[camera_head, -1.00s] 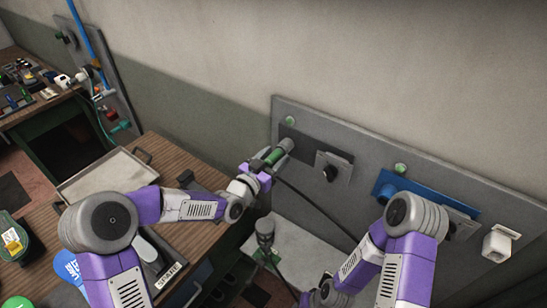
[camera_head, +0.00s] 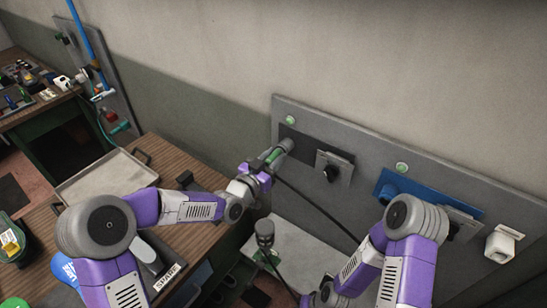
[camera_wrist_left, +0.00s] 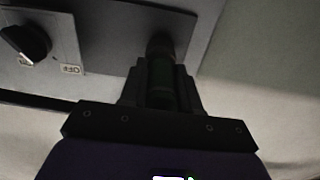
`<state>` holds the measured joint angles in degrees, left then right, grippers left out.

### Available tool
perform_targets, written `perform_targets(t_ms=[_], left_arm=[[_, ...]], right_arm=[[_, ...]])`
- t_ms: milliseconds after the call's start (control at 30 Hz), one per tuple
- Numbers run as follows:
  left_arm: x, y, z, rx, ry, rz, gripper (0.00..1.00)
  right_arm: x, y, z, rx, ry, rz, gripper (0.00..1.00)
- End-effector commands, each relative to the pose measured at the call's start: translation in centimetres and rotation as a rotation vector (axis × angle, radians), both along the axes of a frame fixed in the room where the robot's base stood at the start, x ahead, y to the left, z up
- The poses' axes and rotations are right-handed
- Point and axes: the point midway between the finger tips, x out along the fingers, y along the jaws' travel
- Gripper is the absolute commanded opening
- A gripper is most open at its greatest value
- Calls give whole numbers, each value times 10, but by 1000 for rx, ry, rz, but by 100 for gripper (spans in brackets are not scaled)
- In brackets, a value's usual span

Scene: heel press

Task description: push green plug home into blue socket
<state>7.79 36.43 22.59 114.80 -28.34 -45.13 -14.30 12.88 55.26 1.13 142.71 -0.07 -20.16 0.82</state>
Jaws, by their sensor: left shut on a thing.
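The green plug (camera_head: 273,156) is in my left gripper (camera_head: 262,165), at the left end of the grey wall panel. Its front end meets a grey round socket part at the dark plate; the jaws and shadow hide how deep it sits. In the left wrist view, the dark jaws (camera_wrist_left: 160,85) are shut around the green plug body (camera_wrist_left: 160,72), and its tip points at the dark plate. The blue socket (camera_head: 390,190), on a blue plate, is further right on the panel, partly behind my right arm.
A switch knob (camera_head: 330,172) sits right of the dark plate; its label reads OFF in the wrist view. A black cable (camera_head: 315,203) runs down right from the plug. A white box (camera_head: 500,243) is at the panel's right. A tray (camera_head: 105,183) lies on the wooden bench.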

Motion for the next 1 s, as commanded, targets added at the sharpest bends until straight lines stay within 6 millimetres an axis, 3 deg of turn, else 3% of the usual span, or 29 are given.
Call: perform_targets(t_ms=[1000], left_arm=[[-25,18,0,-1,-1,1,0]], right_arm=[[0,0,-11,0,0,0,39]])
